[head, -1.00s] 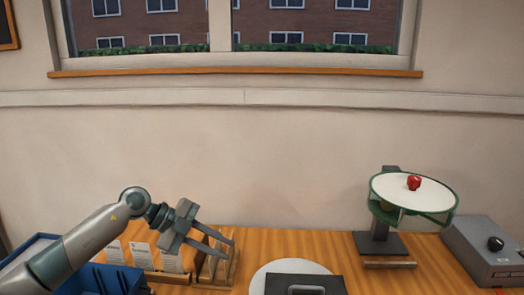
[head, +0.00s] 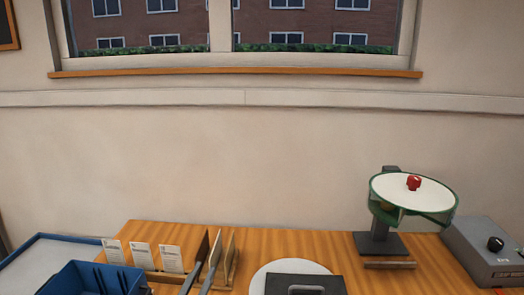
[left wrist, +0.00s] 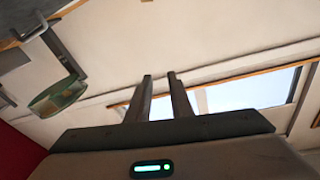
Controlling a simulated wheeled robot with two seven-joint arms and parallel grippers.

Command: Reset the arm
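My left gripper (head: 207,266) shows only as two grey fingers at the bottom of the head view, in front of the wooden card rack. In the left wrist view its two fingers (left wrist: 160,75) point up with an empty gap between them, so it is open and holds nothing. The rest of the left arm is out of the head view. My right gripper is in neither view now.
A stand with a green-rimmed round plate (head: 385,190) and red knob (head: 414,183) stands at right, beside a grey box (head: 490,255). A blue bin (head: 75,280), cards (head: 141,256), a white disc (head: 258,281) and a dark handled block (head: 300,287) line the front. The table's back middle is clear.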

